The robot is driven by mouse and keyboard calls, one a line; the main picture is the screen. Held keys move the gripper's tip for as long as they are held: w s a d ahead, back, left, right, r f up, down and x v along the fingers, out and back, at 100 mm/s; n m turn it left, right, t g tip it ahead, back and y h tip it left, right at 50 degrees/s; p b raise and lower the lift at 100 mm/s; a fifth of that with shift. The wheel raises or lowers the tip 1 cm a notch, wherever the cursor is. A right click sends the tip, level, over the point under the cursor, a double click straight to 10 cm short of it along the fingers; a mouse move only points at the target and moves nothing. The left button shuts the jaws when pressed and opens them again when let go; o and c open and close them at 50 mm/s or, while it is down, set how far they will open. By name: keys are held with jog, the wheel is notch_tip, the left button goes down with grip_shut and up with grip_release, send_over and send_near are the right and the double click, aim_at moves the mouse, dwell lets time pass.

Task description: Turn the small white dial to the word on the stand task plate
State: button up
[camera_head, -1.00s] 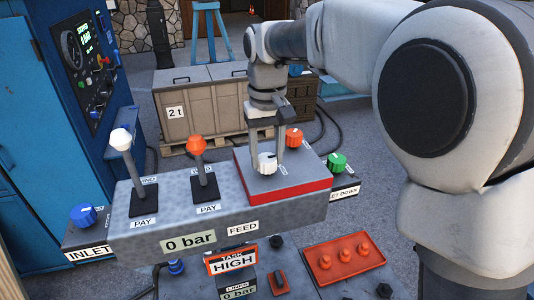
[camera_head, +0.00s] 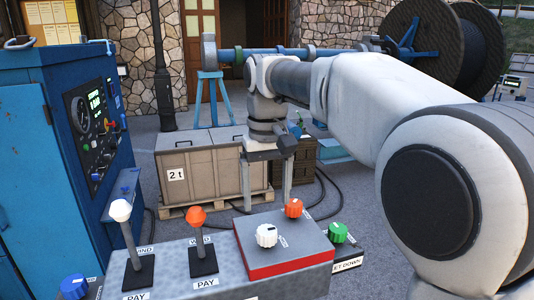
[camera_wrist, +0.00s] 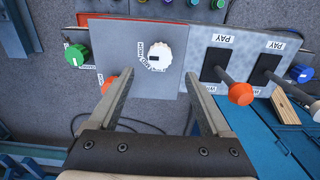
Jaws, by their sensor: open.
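The small white dial (camera_head: 266,235) stands on the grey top of the red-edged box (camera_head: 290,268). In the wrist view the dial (camera_wrist: 160,55) has small words around its left side, one reading HIGH. A dark mark shows on its face, but I cannot tell surely which word it points to. My gripper (camera_head: 267,205) is open and empty, its fingers pointing down above and behind the dial, apart from it. In the wrist view my gripper (camera_wrist: 158,78) has its fingers wide apart, with the dial beyond the gap. The stand task plate is out of view now.
An orange knob (camera_head: 293,208) and a green knob (camera_head: 338,233) are close right of the dial. White-topped (camera_head: 120,210) and orange-topped (camera_head: 195,216) levers stand to its left. A wooden crate (camera_head: 200,170) is behind, a blue cabinet (camera_head: 50,150) at left.

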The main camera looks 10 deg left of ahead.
notch_tip(320, 180, up, 10)
jog(key=p, duration=0.1)
jog(key=shift+f, duration=0.25)
jog(key=shift+d, duration=0.1)
